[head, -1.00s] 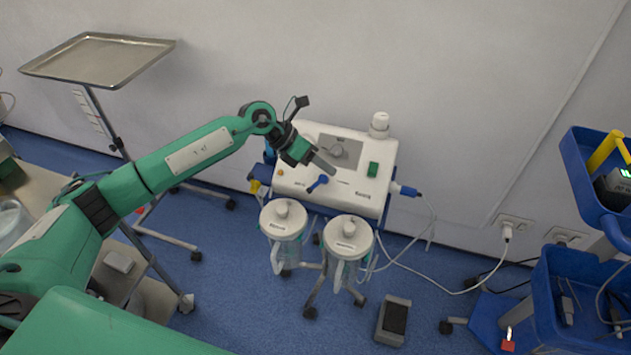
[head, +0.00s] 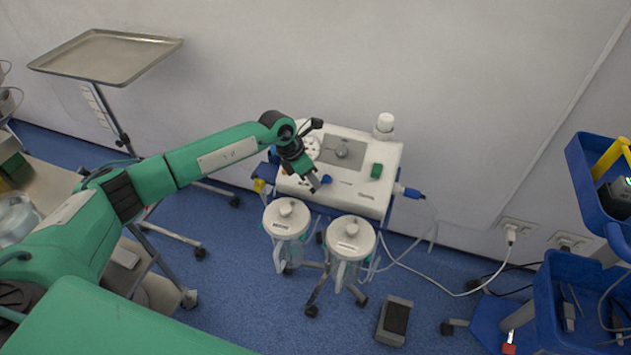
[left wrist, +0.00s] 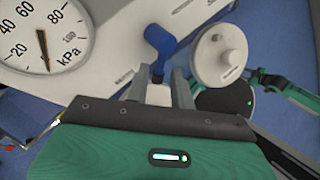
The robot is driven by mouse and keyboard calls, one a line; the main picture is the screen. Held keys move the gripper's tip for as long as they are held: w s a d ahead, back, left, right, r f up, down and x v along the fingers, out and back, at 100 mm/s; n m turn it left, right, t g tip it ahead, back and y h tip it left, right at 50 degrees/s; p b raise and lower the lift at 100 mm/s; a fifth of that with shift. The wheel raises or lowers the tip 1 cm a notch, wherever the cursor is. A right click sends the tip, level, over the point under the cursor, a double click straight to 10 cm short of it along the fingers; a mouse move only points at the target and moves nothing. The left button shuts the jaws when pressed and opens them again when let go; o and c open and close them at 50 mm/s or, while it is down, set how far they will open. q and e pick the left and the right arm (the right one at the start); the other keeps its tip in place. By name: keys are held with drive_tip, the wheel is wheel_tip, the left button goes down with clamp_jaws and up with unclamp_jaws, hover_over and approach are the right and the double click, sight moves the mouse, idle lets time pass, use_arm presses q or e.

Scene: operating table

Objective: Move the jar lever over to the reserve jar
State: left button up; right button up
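The blue jar lever (head: 327,179) sits on the front of the white suction unit (head: 352,199). It also shows in the left wrist view (left wrist: 160,41), its narrow end reaching down between my fingertips. My left gripper (head: 315,184) is at the lever and hides part of it in the head view. In the left wrist view the gripper's fingers (left wrist: 158,76) stand apart, one on each side of the lever's end; I cannot tell if they touch it. Two lidded jars, a left one (head: 286,217) and a right one (head: 350,237), hang below the unit.
A round kPa gauge (left wrist: 42,35) is close by in the left wrist view. A foot pedal (head: 395,319) lies on the floor. Hoses and a cable run right of the jars. A steel tray stand (head: 105,57) is at the left, a blue cart (head: 585,300) at the right.

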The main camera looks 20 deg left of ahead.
use_arm(q)
drive_tip(key=shift+x, duration=1.3)
clamp_jaws()
